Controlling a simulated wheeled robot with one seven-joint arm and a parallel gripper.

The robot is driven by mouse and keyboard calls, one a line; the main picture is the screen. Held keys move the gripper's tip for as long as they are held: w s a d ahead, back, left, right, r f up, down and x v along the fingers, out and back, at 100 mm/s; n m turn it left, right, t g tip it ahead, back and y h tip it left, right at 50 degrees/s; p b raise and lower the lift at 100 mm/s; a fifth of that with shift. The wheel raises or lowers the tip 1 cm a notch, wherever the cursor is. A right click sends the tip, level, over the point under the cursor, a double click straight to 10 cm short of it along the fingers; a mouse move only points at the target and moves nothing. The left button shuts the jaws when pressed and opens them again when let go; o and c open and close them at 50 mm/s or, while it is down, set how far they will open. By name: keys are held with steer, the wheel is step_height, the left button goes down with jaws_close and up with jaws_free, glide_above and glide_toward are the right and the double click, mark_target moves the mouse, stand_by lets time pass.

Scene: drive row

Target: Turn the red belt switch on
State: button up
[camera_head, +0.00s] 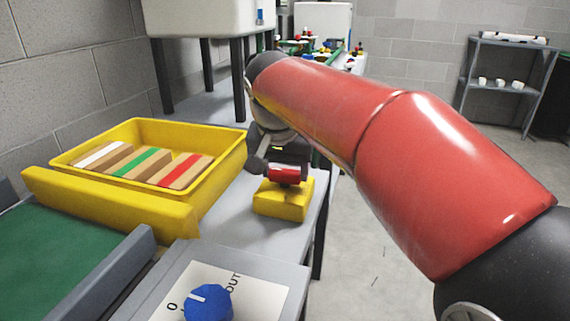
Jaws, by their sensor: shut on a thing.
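The red belt switch (284,174) is a small red knob on top of a yellow box (281,205). The box stands on the grey bench, right of the yellow tray. My gripper (287,166) is down at the red switch from above and behind, and is shut on it. The fingers are dark and small here, and my red arm link hides part of the view just to the right. The switch's markings and its exact turn angle cannot be made out.
A yellow tray (222,172) holds several cardboard boxes with white, green and red stripes. A green belt (60,260) lies at lower left. A blue knob (208,302) on a labelled panel is in front. Open floor lies right of the bench; shelves (500,85) stand at the back right.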

steer(key=shift+m, duration=0.6)
steer(key=o, duration=1)
steer(key=p+v, duration=0.1)
steer(key=v, duration=0.6)
steer(key=shift+s+a+r, duration=0.1)
steer(key=shift+a+r, duration=0.15)
steer(key=shift+r, duration=0.15)
steer(key=s+d+f+n, duration=0.1)
steer(key=s+d+f, duration=0.3)
steer(key=s+f, duration=0.2)
steer(key=s+d+f+n+y, duration=0.1)
steer(key=s+d+f+n, duration=0.1)
steer(key=s+d+f, duration=0.2)
steer(key=s+d+f+n+t, duration=0.1)
steer(key=s+d+f, duration=0.2)
steer(key=s+f, duration=0.5)
steer(key=shift+s+d+n, duration=0.3)
steer(key=shift+s+d, duration=0.1)
steer(key=shift+s, duration=0.05)
